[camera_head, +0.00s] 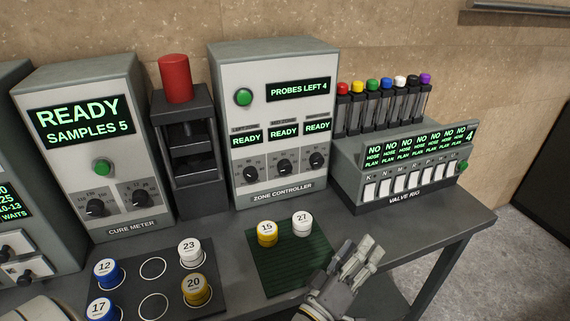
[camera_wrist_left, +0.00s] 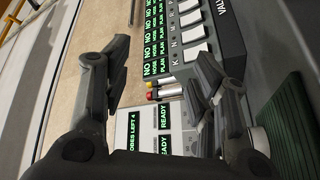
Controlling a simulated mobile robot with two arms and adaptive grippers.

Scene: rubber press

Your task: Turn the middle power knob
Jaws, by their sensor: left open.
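The zone controller (camera_head: 272,70) is a grey box at the back centre of the bench. Three black power knobs sit in a row low on its face. The middle power knob (camera_head: 284,167) is below the middle READY display. My left gripper (camera_head: 362,258) is in front of the valve rig, right of and nearer than the knobs, apart from them. Its fingers are spread and empty in the left wrist view (camera_wrist_left: 155,80). That view shows the controller's displays (camera_wrist_left: 134,130) sideways; I cannot make out the knobs there. My right gripper is not in view.
The valve rig (camera_head: 400,165) stands right of the controller. A red-topped press (camera_head: 176,80) and the cure meter (camera_head: 90,100) stand left. A green mat (camera_head: 290,270) with jars 15 (camera_head: 267,232) and 27 (camera_head: 302,222) lies in front. More numbered jars stand on a dark tray (camera_head: 215,300).

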